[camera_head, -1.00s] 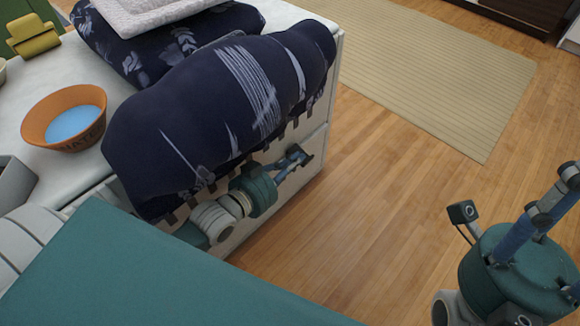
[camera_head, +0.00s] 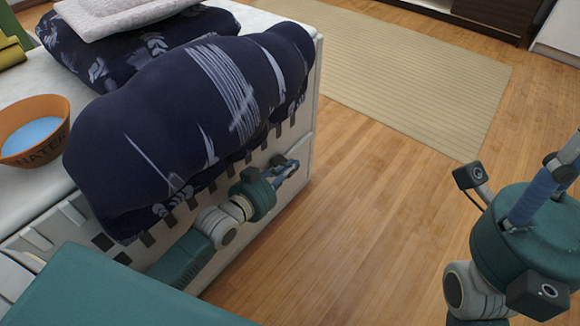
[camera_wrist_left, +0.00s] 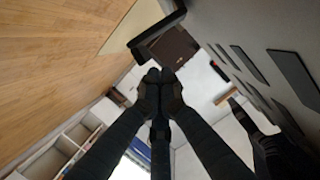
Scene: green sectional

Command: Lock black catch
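In the head view, my left gripper (camera_head: 285,168) is low against the front of the white unit, below the blanket's edge. My right gripper (camera_head: 567,168) is at the right edge, partly cut off and away from the unit.
A dark blue patterned blanket (camera_head: 190,110) drapes over the white unit's top and front. An orange water bowl (camera_head: 50,150) and a grey cushion (camera_head: 115,15) sit on top. The wooden floor (camera_head: 360,200) is clear, with a beige rug (camera_head: 410,80) behind.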

